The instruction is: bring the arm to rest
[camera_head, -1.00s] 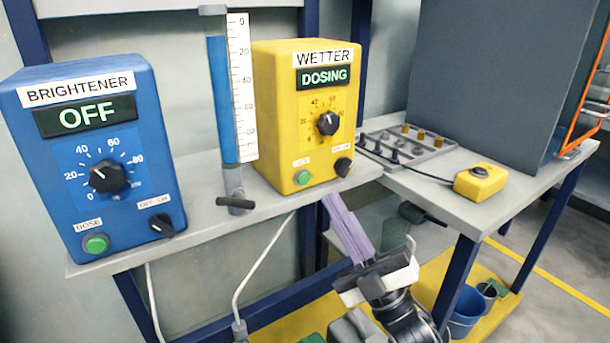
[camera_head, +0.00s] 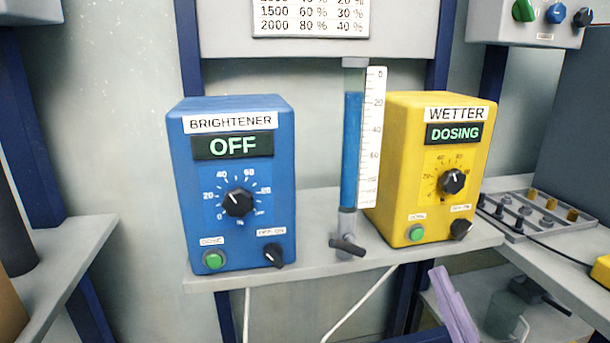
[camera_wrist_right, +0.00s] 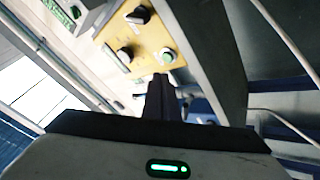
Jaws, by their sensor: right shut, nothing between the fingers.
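My right gripper (camera_head: 447,290) shows at the bottom edge of the head view, its purple fingers pointing up. The fingers are shut with nothing between them, below the shelf and the yellow wetter box (camera_head: 427,170). In the right wrist view the dark fingers (camera_wrist_right: 163,95) are together, pointing toward the yellow box (camera_wrist_right: 135,45) with its knobs and pale button. I cannot tell how far apart they are. The wetter display reads DOSING. The blue brightener box (camera_head: 236,180) reads OFF. My left gripper is not in view.
A blue-filled glass column (camera_head: 352,150) with a white scale stands between the boxes on a grey shelf (camera_head: 310,262). A side bench with a connector tray (camera_head: 535,213) is at the right. Another shelf (camera_head: 70,245) is at the left. White cables hang under the middle shelf.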

